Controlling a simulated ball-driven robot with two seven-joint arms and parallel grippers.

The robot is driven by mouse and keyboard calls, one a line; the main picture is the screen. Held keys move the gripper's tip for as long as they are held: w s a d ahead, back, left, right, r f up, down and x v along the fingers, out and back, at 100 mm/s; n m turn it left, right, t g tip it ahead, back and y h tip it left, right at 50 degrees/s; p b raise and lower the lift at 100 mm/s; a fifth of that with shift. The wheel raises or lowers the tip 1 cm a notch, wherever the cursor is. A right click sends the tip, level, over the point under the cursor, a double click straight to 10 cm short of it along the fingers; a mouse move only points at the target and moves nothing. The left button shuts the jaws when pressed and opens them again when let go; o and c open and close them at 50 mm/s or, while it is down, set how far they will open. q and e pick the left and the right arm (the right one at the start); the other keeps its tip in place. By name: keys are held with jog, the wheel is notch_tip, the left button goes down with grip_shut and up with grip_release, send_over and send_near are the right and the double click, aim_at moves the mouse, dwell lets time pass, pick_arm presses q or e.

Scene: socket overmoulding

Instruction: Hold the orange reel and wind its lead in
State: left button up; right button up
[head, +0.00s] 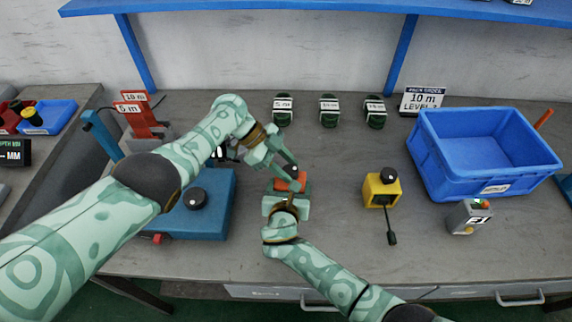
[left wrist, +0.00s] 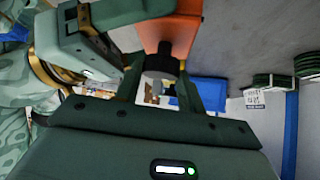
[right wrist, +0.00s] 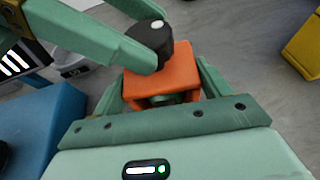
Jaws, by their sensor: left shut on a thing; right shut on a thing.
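The orange reel (head: 291,182) is a small box held just above the bench, left of the middle. My right gripper (head: 287,190) is shut on the reel's orange body (right wrist: 165,75) from the front. My left gripper (head: 286,171) comes from behind and is shut on the black knob, with its fingers beside it. The reel's lead is hidden or too small to make out.
A yellow reel (head: 381,189) with a dark lead lies to the right. A blue crate (head: 462,185) and a grey box (head: 469,217) stand farther right. A blue machine (head: 212,218) stands close on the left. Several dark green coils (head: 329,112) line the back.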

pick_arm(q)
jog(key=shift+s, duration=0.1)
jog(key=o, duration=1)
jog(key=shift+d, duration=0.1)
jog(key=v, duration=1.2)
